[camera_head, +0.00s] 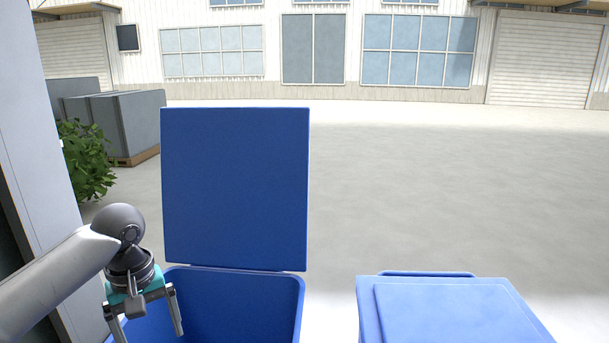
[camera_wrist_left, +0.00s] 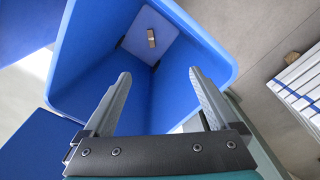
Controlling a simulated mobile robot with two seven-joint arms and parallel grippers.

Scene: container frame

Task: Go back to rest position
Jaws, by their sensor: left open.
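My left gripper (camera_head: 146,318) is at the lower left of the head view, over the near left part of an open blue bin (camera_head: 290,310). In the left wrist view my left gripper (camera_wrist_left: 158,85) has its two fingers wide apart with nothing between them, and it points down into the bin (camera_wrist_left: 85,75). A small brown object (camera_wrist_left: 151,38) lies on the bin's floor, apart from the fingers. My right gripper is in neither view.
The bin's raised lid (camera_head: 235,188) stands upright behind its opening. A second blue bin (camera_head: 455,310) with its lid shut is at the right. A grey wall (camera_head: 40,140) and a green plant (camera_head: 88,160) are at the left. Open pavement (camera_head: 450,190) lies beyond.

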